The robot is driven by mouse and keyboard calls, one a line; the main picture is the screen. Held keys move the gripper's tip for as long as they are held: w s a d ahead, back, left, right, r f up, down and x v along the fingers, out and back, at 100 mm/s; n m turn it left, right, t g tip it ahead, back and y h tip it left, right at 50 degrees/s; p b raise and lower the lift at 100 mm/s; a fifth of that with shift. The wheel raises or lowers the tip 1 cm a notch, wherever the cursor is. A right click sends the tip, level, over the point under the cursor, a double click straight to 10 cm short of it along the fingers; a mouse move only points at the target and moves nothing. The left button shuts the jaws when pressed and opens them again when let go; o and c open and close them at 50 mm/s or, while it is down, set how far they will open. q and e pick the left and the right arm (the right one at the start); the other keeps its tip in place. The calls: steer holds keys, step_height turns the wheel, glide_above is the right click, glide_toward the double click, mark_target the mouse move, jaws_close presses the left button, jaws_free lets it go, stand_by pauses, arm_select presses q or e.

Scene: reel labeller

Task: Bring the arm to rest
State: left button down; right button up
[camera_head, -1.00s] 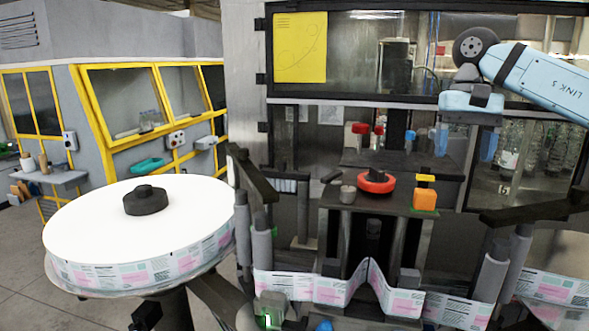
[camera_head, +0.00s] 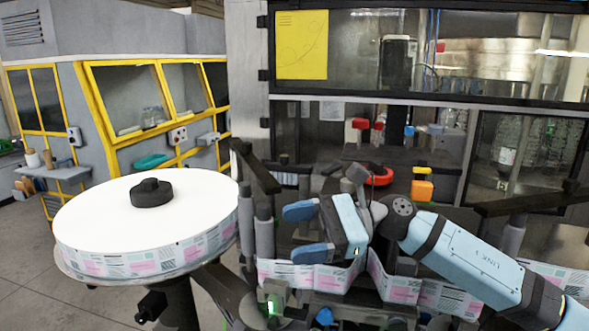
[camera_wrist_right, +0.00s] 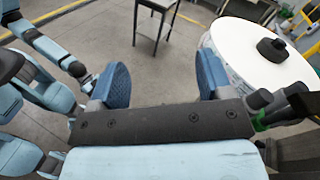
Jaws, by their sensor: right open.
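My right arm comes in from the lower right of the head view. Its gripper (camera_head: 302,232) hangs in front of the labeller, pointing left, with its two blue fingers apart and nothing between them. The right wrist view shows the same open fingers (camera_wrist_right: 160,82) with bare floor beyond. The gripper covers part of the printed label strip (camera_head: 405,288) and the middle of the machine. My left gripper is not in the head view; part of my other arm (camera_wrist_right: 52,50) shows at the left of the wrist view.
A large white label reel (camera_head: 95,215) stands at the left; it also shows in the wrist view (camera_wrist_right: 240,52). A red knob (camera_head: 380,176) and an orange block (camera_head: 422,191) sit on the machine behind the gripper. Dark posts and rollers (camera_head: 264,235) stand close by.

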steer(key=d+f+n+t+h, duration=0.65)
steer(key=n+t, duration=0.45)
steer(key=n, duration=0.3)
steer(key=d+f+n+t+h, duration=0.5)
steer(key=d+f+n+t, duration=0.4)
steer(key=n, duration=0.5)
steer(key=s+d+f+m+g+h, duration=0.2)
steer(key=s+d+f+m+g, duration=0.1)
steer(key=s+f+m, duration=0.3)
steer(key=s+d+f+m+g+h, duration=0.3)
steer(key=s+f+m+g, duration=0.1)
steer(key=s+f, duration=0.4)
steer(key=s+d+f+m+g, duration=0.2)
steer(key=s+f+g, duration=0.1)
steer(key=s, duration=0.4)
steer(key=s+d+f+m+g, duration=0.2)
steer(key=s+f+m+g, duration=0.1)
steer(key=s, duration=0.5)
steer(key=w+a+f+t+y, duration=0.1)
steer(key=w+a+f+t, duration=0.2)
steer(key=f, duration=0.3)
steer(key=w+a+f+n+t+y, duration=0.1)
steer(key=w+a+f+t, duration=0.2)
steer(key=f, duration=0.4)
steer(key=shift+w+a+t+y, duration=0.35)
steer(key=shift+w+a+t, duration=0.05)
steer(key=shift+t, duration=0.3)
